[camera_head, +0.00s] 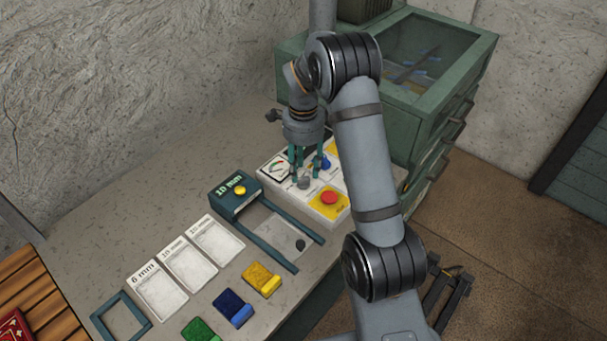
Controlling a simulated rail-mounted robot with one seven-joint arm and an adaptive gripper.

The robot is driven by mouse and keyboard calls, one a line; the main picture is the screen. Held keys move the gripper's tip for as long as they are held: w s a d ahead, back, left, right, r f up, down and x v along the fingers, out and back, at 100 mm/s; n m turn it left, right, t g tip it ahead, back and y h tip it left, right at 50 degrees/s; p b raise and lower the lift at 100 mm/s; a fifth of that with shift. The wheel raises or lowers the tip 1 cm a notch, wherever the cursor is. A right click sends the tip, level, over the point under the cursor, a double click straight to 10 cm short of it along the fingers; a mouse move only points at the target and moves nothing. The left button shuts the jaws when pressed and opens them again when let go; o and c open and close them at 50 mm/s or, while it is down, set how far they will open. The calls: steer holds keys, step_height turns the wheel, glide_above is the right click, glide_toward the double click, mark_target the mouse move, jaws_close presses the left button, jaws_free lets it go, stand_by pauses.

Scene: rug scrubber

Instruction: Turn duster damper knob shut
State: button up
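A pale control panel (267,180) stands on the bench in the head view, with a gauge and several coloured controls. My gripper (304,174) points down over its middle, with its teal fingers spread apart. A small grey knob (304,183) shows just below and between the fingertips; I cannot tell whether they touch it. A blue knob (325,164) is partly hidden behind the right finger. The panel's labels are too small to read, so I cannot tell which knob is the duster damper knob or how it is set.
A red button (329,197) on a yellow plate sits close in front of the gripper. A green cabinet (440,105) stands behind right. A teal box (235,197), white cards (188,263) and coloured blocks (261,279) lie left and in front. The bench behind left is clear.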

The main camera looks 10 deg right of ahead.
mark_target(304, 180)
steer(key=shift+f, duration=1.8)
steer(key=shift+c, duration=0.6)
jaws_close()
